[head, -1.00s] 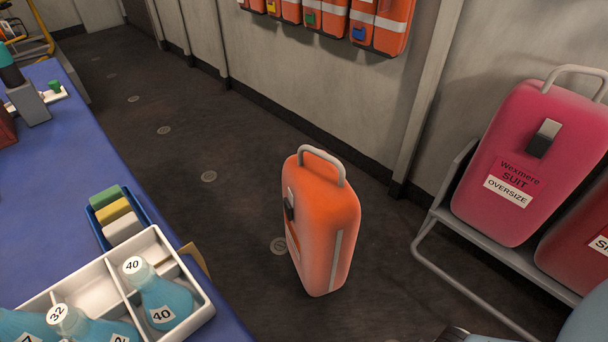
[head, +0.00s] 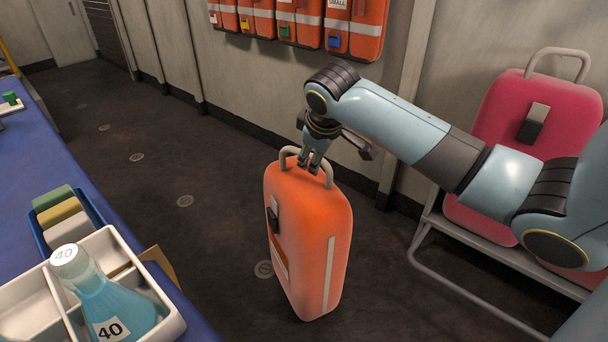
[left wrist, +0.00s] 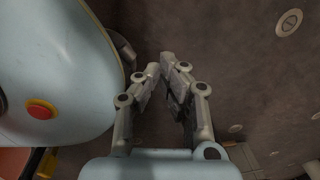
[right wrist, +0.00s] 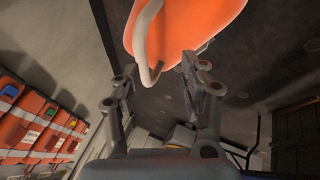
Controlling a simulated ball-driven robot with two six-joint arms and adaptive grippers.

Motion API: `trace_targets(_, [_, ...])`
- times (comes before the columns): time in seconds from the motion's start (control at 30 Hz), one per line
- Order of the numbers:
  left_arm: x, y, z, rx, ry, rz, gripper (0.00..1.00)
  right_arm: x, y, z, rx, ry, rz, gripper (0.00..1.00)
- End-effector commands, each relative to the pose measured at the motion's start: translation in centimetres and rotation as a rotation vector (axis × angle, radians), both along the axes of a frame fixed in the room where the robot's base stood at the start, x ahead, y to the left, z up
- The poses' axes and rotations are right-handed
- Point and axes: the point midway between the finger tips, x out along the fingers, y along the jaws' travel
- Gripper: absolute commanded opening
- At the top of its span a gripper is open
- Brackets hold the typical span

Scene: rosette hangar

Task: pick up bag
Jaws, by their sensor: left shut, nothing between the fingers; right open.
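The orange bag (head: 308,240) stands upright on the dark floor between the blue table and the wall, with a grey loop handle (head: 325,165) on top. My right gripper (head: 310,168) is at the handle, pointing down, with its fingers open. In the right wrist view the handle (right wrist: 150,45) lies ahead of the open fingers (right wrist: 158,75), nearer the left finger, and the orange bag (right wrist: 190,25) fills the top. I cannot tell whether a finger touches the handle. My left gripper (left wrist: 163,62) shows only in the left wrist view, shut and empty above the floor.
A pink bag (head: 545,110) rests on a grey metal rack (head: 440,215) at the right, partly behind my right arm. The blue table (head: 80,190) at the left holds a white tray (head: 165,300) with a blue flask (head: 105,300). Orange packs (head: 355,30) hang on the wall.

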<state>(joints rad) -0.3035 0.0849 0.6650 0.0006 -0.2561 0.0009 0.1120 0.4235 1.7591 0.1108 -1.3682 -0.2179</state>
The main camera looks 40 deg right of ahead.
Motion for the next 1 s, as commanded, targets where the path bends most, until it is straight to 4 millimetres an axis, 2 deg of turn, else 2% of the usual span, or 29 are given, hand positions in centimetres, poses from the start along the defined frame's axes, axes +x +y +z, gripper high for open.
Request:
trace_targets(0.03, [-0.5,0.2,-1.1,0.002,0.008,-0.001,0.0,1.0,-0.2,0.9,-0.016,-0.027,0.011,0.44])
trace_targets(0.1, [-0.7,0.4,-1.4,0.004,0.011,-0.002,0.0,1.8,-0.3,2.4,-0.029,-0.051,0.019,0.44])
trace_targets(0.17, [-0.8,0.6,-1.7,0.007,0.014,-0.003,0.0,2.4,-0.5,2.6,-0.033,-0.06,0.022,0.44])
trace_targets(0.4, [-0.4,1.3,-2.8,0.015,0.02,-0.006,0.0,4.2,-1.7,-0.5,-0.033,-0.061,0.021,0.44])
trace_targets(0.67, [0.0,1.3,-3.7,0.016,0.026,-0.007,0.0,5.3,-2.5,-2.6,-0.035,-0.061,0.022,0.44])
trace_targets(0.8, [1.3,1.8,-4.6,0.023,0.019,-0.01,0.0,6.4,-3.4,-4.7,-0.033,-0.06,0.021,0.44])
trace_targets(1.0, [1.7,2.1,-4.8,0.026,0.021,-0.012,0.0,7.1,-3.8,-5.6,-0.033,-0.063,0.023,0.44])
